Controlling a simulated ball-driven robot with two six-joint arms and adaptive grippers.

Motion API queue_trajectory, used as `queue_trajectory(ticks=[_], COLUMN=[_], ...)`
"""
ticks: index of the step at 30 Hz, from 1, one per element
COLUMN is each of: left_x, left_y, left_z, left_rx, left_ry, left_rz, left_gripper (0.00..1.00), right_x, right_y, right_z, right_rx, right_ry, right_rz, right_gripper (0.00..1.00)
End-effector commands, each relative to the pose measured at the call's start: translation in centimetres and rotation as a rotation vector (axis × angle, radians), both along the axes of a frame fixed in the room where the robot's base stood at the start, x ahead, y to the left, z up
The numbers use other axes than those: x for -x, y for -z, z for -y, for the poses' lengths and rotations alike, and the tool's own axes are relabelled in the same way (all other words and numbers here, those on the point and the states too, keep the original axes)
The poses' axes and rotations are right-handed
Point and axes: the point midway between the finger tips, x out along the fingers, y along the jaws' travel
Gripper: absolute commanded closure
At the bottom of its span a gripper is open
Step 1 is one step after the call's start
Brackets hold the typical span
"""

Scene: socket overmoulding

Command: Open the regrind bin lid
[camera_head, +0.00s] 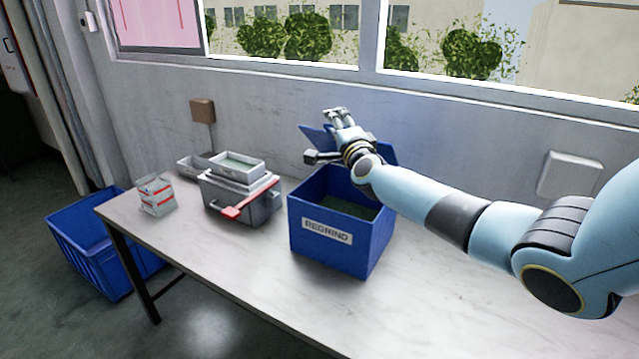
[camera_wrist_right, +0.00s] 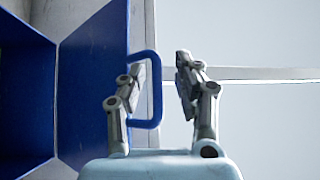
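The blue regrind bin (camera_head: 337,240) stands on the table with a white REGRIND label; dark granules show inside its open top. Its blue lid (camera_head: 383,152) is raised at the bin's back, partly hidden behind my right gripper (camera_head: 338,112). In the right wrist view the lid (camera_wrist_right: 92,80) is at the left, with its blue loop handle (camera_wrist_right: 157,95) sticking out. My right gripper (camera_wrist_right: 160,66) is open there, its fingers apart. The handle's outer bar lies between the fingers, and one finger overlaps the loop; contact cannot be told. My left gripper is out of view.
A grey mould box (camera_head: 240,200) with a red handle and a grey tray on top stands left of the bin. A white-and-red carton (camera_head: 156,196) is farther left. A blue crate (camera_head: 88,240) is on the floor. The table's front right (camera_head: 430,310) is clear.

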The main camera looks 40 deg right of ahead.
Motion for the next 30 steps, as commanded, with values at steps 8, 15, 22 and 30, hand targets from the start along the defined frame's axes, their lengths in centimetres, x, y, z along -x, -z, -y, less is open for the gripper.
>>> queue_trajectory(ticks=[8, 15, 22, 30], left_x=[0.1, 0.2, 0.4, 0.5], left_y=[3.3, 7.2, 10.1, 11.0], left_z=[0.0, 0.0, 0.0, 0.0], left_rx=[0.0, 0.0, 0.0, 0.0], left_ry=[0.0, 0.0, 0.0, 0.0], left_rz=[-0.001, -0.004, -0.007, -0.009], left_gripper=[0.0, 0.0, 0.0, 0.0], right_x=[1.4, 2.3, 2.5, 2.6], right_y=[5.3, 10.0, 11.7, 11.9], right_z=[-3.9, -6.3, -7.0, -7.2], right_rx=[-0.003, 0.006, 0.058, 0.085], right_ry=[-0.001, -0.001, -0.001, -0.001], right_rz=[-0.001, 0.003, 0.022, 0.032], right_gripper=[0.68, 0.68, 0.68, 0.68])
